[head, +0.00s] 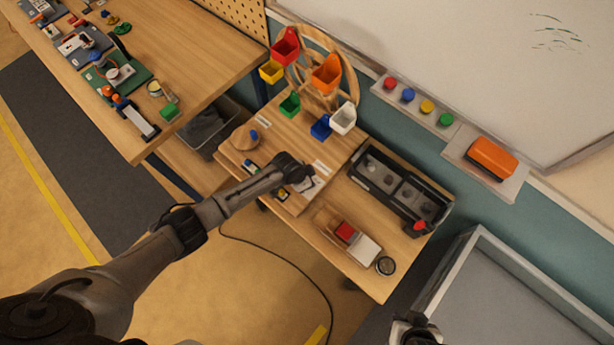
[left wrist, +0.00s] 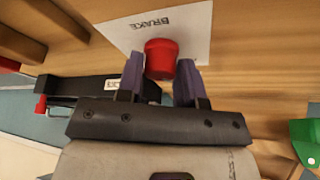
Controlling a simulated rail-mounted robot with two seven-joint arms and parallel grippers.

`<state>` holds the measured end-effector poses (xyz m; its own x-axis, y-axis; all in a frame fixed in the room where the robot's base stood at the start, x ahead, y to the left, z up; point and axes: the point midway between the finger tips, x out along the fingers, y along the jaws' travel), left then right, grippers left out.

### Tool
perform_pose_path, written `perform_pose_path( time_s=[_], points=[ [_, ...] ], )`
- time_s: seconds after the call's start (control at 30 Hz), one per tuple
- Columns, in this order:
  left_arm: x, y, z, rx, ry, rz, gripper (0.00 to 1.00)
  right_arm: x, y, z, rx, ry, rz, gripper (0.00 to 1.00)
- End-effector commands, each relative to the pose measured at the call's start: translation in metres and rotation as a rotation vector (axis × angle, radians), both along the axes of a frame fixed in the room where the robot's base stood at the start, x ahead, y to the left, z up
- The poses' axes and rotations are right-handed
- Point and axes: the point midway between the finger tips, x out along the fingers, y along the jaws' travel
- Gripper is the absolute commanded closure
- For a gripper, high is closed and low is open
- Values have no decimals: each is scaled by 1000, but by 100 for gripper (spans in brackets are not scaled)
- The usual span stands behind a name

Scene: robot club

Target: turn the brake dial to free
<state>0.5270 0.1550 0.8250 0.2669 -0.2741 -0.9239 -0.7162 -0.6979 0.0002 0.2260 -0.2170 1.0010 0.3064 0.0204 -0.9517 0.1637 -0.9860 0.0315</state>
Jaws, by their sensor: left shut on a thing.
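The brake dial's red knob (left wrist: 161,58) shows in the left wrist view, on a white card (left wrist: 190,35) printed BRAKE on a wooden board. My left gripper (left wrist: 160,82) is shut on the knob, with one purple-grey finger at each side. The free mark and any pointer are hidden or out of view, so I cannot tell the dial's setting. In the head view my left gripper (head: 306,183) is over the board's front right part and hides the knob. My right gripper (head: 414,328) is at the bottom edge, apart from everything; its jaws are unclear.
A wheel of coloured bins (head: 303,72) stands behind the board (head: 290,135). A dark tray (head: 398,190) and a small box with a red block (head: 345,232) are to its right. A grey-walled bin (head: 478,240) is further right, and a cluttered workbench (head: 190,60) is at left.

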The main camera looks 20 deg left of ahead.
Motion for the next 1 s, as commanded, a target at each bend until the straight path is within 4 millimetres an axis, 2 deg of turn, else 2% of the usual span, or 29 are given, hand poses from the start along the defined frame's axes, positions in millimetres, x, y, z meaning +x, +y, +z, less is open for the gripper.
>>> perform_pose_path(
  time_s=[0.2, 0.8, 0.83, 1.0],
  points=[
    [0, -1, 2, -1, -1, 70, 90, 0, 1, 9, 3, -1, -1, 57],
    [0, -1, 1, -2, -1, 103, 90, 0, -2, 11, -8, 0, 5, 57],
    [0, -1, 1, -2, -1, 102, 64, 0, -2, 11, -8, 0, 6, 57],
    [0, -1, 1, -1, -1, 102, 48, 0, -2, 11, -8, 0, 6, 57]
  ],
)
